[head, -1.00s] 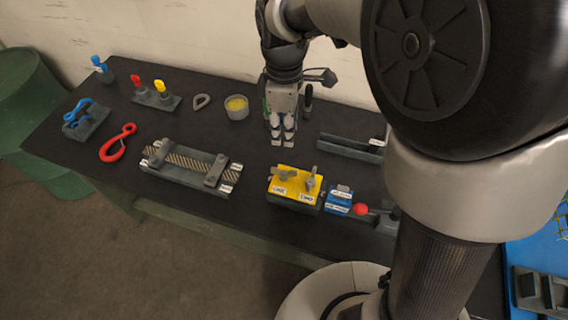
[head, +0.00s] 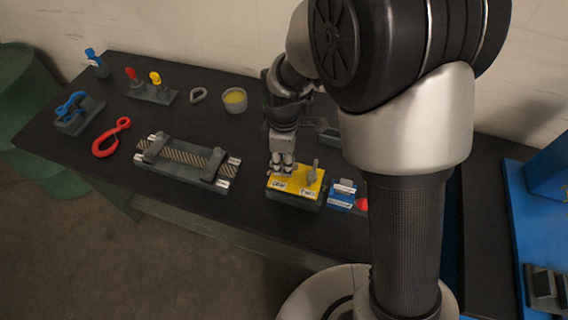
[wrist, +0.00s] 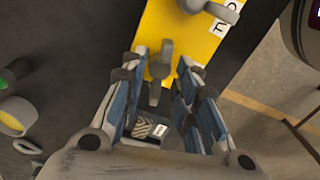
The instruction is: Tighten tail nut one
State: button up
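A yellow block (head: 300,183) lies near the table's front edge, with a grey nut (head: 314,170) standing at its right by a label reading TWO. My gripper (head: 281,168) is over the block's left part, above the other label (head: 279,183), which I cannot read clearly. In the wrist view my gripper (wrist: 161,80) is open, its blue-lined fingers on either side of a grey winged nut (wrist: 160,68) on the yellow block. There seems to be a gap on both sides. The fingers hide this nut in the head view.
Left of the block is a rope fixture (head: 186,165). A blue labelled block (head: 342,193) and a red knob (head: 362,203) are close on the right. A yellow-filled cup (head: 235,101) and a grey ring (head: 198,95) stand behind. Bare table lies between them.

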jog(key=shift+f, duration=0.4)
jog(key=shift+c, duration=0.2)
grip_shut()
jog(key=shift+m+p, duration=0.4)
jog(key=shift+m, duration=0.7)
jog(key=shift+o, duration=0.2)
grip_release()
